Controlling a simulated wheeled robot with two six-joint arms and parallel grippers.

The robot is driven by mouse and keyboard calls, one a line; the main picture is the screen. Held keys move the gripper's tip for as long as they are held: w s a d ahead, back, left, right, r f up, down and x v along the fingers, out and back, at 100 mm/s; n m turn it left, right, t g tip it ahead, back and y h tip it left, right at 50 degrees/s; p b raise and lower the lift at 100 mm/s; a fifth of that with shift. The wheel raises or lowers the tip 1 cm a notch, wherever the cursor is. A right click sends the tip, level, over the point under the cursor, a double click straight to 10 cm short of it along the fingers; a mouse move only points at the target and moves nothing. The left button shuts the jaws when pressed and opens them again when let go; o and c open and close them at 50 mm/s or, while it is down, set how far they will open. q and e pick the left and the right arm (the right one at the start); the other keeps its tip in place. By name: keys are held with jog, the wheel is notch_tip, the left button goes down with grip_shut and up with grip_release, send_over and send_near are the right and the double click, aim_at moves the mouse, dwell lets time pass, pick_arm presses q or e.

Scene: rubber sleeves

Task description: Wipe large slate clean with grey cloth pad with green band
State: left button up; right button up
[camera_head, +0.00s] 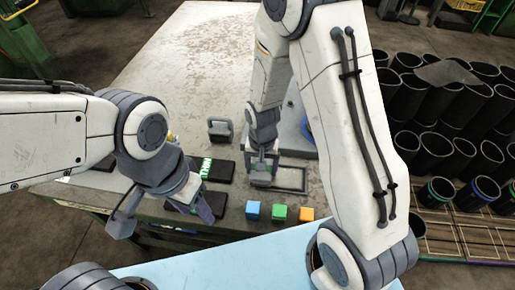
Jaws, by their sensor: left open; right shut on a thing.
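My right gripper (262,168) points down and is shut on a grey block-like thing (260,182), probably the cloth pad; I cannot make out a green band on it. It is at the left end of a flat grey framed panel (291,179), which looks like the large slate; my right arm hides part of that area. Whether pad and panel touch is unclear. My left gripper (203,208) is open and empty, over the table's front left part. A dark flat piece with a green and white marking (221,171) lies between the grippers.
A grey piece with a handle (219,129) stands farther back on the table (180,60). Blue (252,210), green (279,212) and orange (306,213) cubes sit along the front edge. Black tubes (436,150) stand at the right. The table's back left is clear.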

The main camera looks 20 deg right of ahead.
notch_tip(320, 180, up, 3)
jog(key=shift+s+d+r+p, duration=0.1)
jog(key=shift+d+r+p, duration=0.1)
jog(key=shift+p, duration=0.45)
jog(key=shift+r+p, duration=0.35)
notch_tip(320, 180, up, 4)
jog(key=p, duration=0.3)
jog(key=shift+f, duration=0.1)
pick_arm(q)
notch_tip(320, 180, up, 6)
jog(key=shift+r, duration=0.15)
jog(key=shift+d, duration=0.1)
pick_arm(e)
jog(key=shift+f, duration=0.1)
